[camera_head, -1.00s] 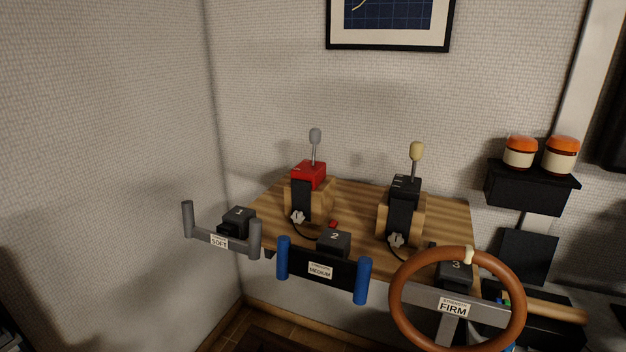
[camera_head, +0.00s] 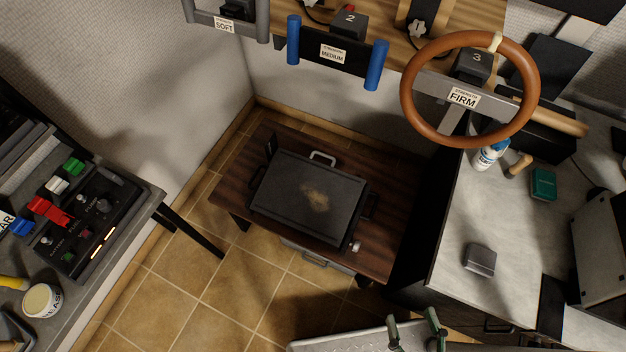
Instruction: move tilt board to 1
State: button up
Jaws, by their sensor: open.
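A dark flat board (camera_head: 310,195) with a worn tan patch lies on a low brown wooden table; it appears to be the tilt board. A pale handle (camera_head: 323,158) stands at its far edge and a small silver knob (camera_head: 356,246) at its near right corner. A small black upright piece (camera_head: 271,146) stands by its far left corner; any marks on it are too small to read. My gripper (camera_head: 411,317) seems to be the pair of greenish fingers at the bottom edge, spread apart and empty, well away from the board. The rest of it is cut off.
The low table (camera_head: 390,225) stands on a tiled floor (camera_head: 215,295). A grey control desk (camera_head: 90,265) is at the left and a pale worktop (camera_head: 450,215) at the right. A steering wheel (camera_head: 412,112) and numbered handles overhang the back. Floor at front left is clear.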

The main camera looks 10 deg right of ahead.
aim_at(316, 198)
jog(key=i+j, duration=0.15)
jog(key=j, duration=0.2)
jog(key=i+j, duration=0.2)
jog(key=j, duration=0.15)
jog(key=i+j, duration=0.15)
jog(key=j, duration=0.25)
